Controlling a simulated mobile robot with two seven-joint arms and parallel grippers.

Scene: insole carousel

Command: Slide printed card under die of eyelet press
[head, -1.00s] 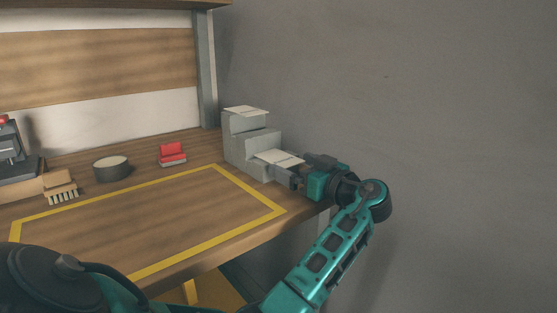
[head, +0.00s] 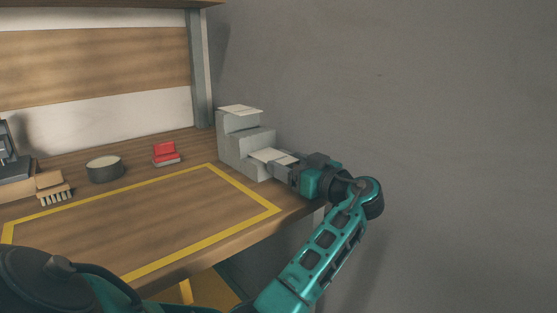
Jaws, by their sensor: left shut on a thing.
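A pale card (head: 268,155) lies on the lower step of a grey stepped stand (head: 237,150) at the right end of the bench. My left gripper (head: 286,171) is shut on the right edge of this card, at the stand's right side. Any print on the card is too small to tell. A second pale card (head: 241,109) lies on the stand's top step. A dark machine (head: 12,158), which looks like the eyelet press, is cut off by the left edge; its die is not clear. My right gripper is out of view.
A yellow outline (head: 243,187) marks a bare area on the wooden bench (head: 150,210). A brush (head: 54,188), a round dark tin (head: 105,170) and a red-topped block (head: 165,153) stand behind it. A grey wall (head: 430,120) rises at the right.

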